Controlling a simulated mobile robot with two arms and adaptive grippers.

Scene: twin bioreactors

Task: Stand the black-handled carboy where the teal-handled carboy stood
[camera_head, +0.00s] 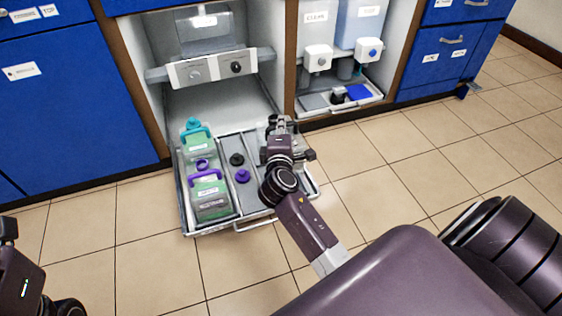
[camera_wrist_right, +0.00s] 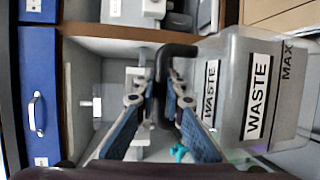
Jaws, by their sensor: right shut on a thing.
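My right gripper (camera_head: 280,126) is shut on the black handle (camera_wrist_right: 178,50) of a clear carboy (camera_wrist_right: 229,78) labelled WASTE, shown large in the right wrist view. In the head view my arm hides most of this carboy, at the right side of the pulled-out tray (camera_head: 226,229); I cannot tell whether it is lifted. The teal-handled carboy (camera_head: 200,150) stands upright in the tray's left part, at the back. Some teal also shows low in the right wrist view.
A purple-handled carboy (camera_head: 211,207) stands in front of the teal-handled one. A black cap (camera_head: 237,159) and a purple cap (camera_head: 243,175) lie in the tray's middle strip. Blue cabinets (camera_head: 75,100) flank the bay. The tiled floor (camera_head: 400,150) to the right is clear.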

